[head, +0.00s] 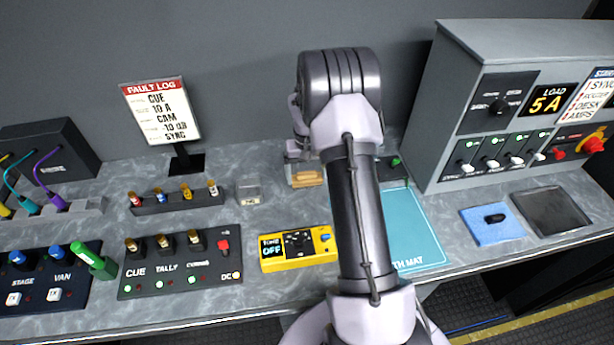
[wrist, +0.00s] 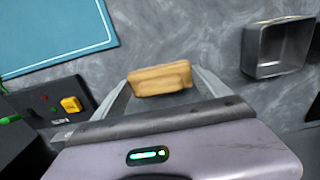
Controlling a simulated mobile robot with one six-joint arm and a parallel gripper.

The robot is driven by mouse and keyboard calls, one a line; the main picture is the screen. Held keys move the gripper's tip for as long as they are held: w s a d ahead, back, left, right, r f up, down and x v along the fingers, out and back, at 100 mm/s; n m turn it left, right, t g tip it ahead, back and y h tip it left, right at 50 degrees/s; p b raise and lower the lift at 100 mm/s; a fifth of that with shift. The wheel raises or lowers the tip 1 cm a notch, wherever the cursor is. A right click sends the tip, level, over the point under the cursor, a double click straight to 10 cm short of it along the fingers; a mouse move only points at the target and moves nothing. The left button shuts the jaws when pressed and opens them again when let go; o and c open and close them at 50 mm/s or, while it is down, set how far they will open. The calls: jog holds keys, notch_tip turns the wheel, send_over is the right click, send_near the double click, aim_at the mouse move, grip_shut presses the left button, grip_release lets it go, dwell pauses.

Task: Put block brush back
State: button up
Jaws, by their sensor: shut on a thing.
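The block brush (head: 308,179) has a tan wooden body and is seen past my arm at the back middle of the desk. In the wrist view the brush (wrist: 160,78) lies crosswise between the two fingers of my gripper (wrist: 161,92), which is shut on it. The head view shows my gripper (head: 304,172) partly, behind my arm. The brush's underside is hidden, and I cannot tell whether it touches the desk.
A small open metal box (wrist: 277,66) stands to the right in the wrist view; it also shows in the head view (head: 248,191). A teal mat (head: 412,225), a yellow tone unit (head: 275,263) and a connector rack (head: 150,207) surround the spot.

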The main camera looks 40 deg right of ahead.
aim_at(307, 173)
jog(key=shift+r, duration=0.15)
jog(key=o, duration=1.3)
jog(key=shift+r, duration=0.25)
notch_tip(307, 173, up, 11)
jog(key=p, duration=0.3)
jog(key=s+a+r+t, duration=0.2)
jog(key=a+r, duration=0.7)
jog(key=r, duration=0.3)
jog(key=s+a+r+t, duration=0.1)
jog(key=s+a+r, duration=0.1)
jog(key=s+a, duration=0.4)
jog(key=s+a+r+t+y, duration=0.1)
jog(key=s+a+r, duration=0.2)
jog(key=s+a, duration=0.3)
jog(key=s+a+r+t+y, duration=0.1)
jog(key=s+a+r, duration=0.2)
jog(key=s+a, duration=0.4)
jog(key=shift+s+a+n+t, duration=0.1)
jog(key=shift+s+n+t, duration=0.3)
jog(key=shift+s, duration=1.4)
